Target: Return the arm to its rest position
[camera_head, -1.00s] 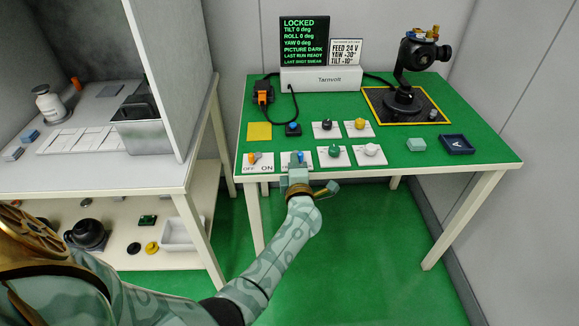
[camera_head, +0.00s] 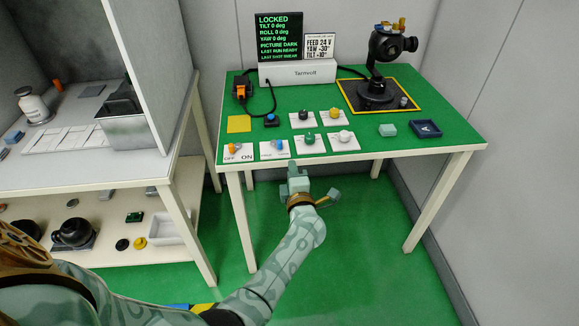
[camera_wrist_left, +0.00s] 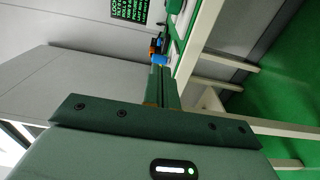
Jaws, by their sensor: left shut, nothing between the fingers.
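My left arm comes in from the bottom left in the head view. Its green gripper (camera_head: 297,172) is shut and empty, just in front of and below the front edge of the green-topped table (camera_head: 370,143), apart from the switches. In the left wrist view the shut fingers (camera_wrist_left: 163,72) point toward the table edge and a blue knob (camera_wrist_left: 160,59). My right gripper is in neither view.
Several knob plates line the table, including an orange switch (camera_head: 235,147) and a blue one (camera_head: 277,143). Behind them are a Ternvolt box (camera_head: 297,73) with a LOCKED screen (camera_head: 278,37) and a black gimbal camera (camera_head: 384,48). A white shelf unit (camera_head: 90,187) stands left.

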